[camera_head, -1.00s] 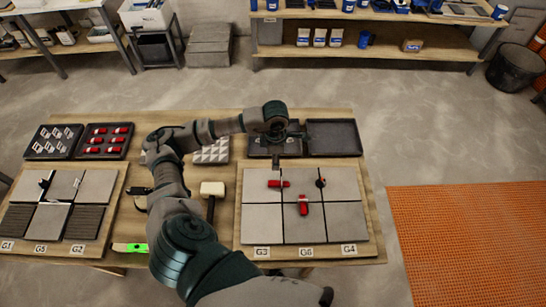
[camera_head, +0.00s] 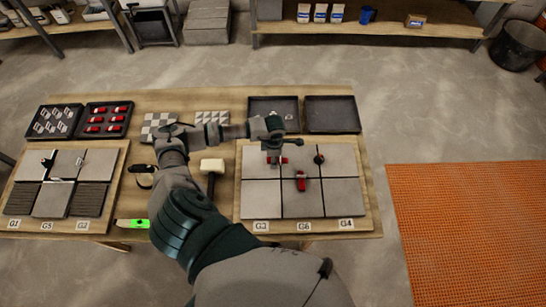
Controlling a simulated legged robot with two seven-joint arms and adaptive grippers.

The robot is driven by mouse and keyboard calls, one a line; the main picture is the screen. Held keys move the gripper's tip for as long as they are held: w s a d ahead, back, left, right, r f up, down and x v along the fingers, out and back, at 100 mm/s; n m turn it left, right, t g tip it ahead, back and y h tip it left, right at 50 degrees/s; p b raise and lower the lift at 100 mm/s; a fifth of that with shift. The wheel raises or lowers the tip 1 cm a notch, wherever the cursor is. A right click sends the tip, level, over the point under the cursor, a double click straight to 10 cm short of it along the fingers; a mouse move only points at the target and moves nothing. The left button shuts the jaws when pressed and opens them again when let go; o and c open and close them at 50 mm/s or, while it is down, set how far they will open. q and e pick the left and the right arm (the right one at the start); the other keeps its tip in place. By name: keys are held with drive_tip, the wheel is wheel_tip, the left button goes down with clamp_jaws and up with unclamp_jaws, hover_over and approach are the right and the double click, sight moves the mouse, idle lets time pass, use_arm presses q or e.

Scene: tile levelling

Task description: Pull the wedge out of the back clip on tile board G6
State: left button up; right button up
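The tile board G6 (camera_head: 374,224) is the wooden board on the right of the table, carrying grey tiles in two rows; its middle label reads G6. A red wedge (camera_head: 285,161) lies across the back-left seam, partly hidden by my gripper. A second red wedge (camera_head: 300,183) sits nearer the front, around the middle of the board. A dark round clip part (camera_head: 319,159) stands at the back right seam. My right gripper is not in view.
Two black trays (camera_head: 333,114) stand behind the board; the left one holds a small light piece. A mallet (camera_head: 211,167) lies left of the board. Another tile board (camera_head: 107,210) and trays of clips (camera_head: 54,121) and red wedges (camera_head: 104,119) are further left.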

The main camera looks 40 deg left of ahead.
use_arm(q)
drive_tip(key=shift+d+f, duration=0.1)
drive_tip(key=shift+f, duration=0.15)
drive_tip(key=shift+a+f, duration=0.15)
drive_tip(key=shift+a, duration=0.45)
clamp_jaws()
drive_tip(key=c, duration=0.8)
unclamp_jaws()
drive_tip(key=shift+d, duration=0.4)
clamp_jaws()
